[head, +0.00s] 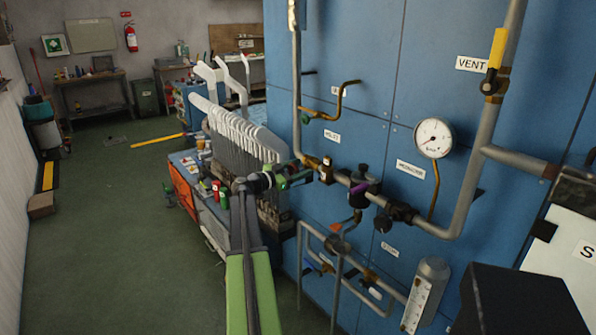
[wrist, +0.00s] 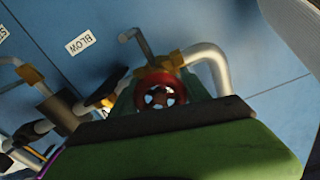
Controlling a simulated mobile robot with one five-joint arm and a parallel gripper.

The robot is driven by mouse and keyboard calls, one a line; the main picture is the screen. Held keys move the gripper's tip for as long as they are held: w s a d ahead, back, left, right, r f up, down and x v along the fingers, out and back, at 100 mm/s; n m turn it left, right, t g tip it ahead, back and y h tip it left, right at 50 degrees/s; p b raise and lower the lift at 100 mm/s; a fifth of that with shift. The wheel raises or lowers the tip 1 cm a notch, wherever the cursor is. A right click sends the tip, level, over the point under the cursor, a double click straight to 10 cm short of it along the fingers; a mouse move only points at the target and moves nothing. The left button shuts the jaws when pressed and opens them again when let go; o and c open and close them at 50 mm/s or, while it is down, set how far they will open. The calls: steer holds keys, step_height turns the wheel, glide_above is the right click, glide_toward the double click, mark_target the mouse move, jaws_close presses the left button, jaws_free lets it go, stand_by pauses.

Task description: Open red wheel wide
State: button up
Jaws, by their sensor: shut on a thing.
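The red wheel (wrist: 161,94) shows in the wrist view as a small spoked handwheel, mounted by a brass fitting on a grey pipe. My gripper (wrist: 160,88) has its green jaws around the wheel and is shut on it. In the head view my gripper (head: 301,178) reaches to the pipework at the left part of the blue panel. The wheel is mostly hidden there by the jaws. I cannot tell how far the wheel is turned.
A blue panel (head: 350,60) carries grey pipes, a round gauge (head: 433,138) and a yellow-handled valve (head: 498,50). A row of grey-white sock boards (head: 240,138) stands left of the panel. Green floor (head: 110,240) is open farther left.

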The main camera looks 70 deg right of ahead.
steer(key=shift+a, duration=0.45)
steer(key=shift+c, duration=0.5)
steer(key=shift+d, duration=0.3)
steer(key=shift+d+r+n, duration=0.1)
steer(key=shift+d+n, duration=0.05)
steer(key=shift+n, duration=0.35)
steer(key=shift+w+n, duration=0.1)
steer(key=shift+n, duration=3.4)
steer(key=o, duration=1.4)
steer(key=shift+d, duration=0.1)
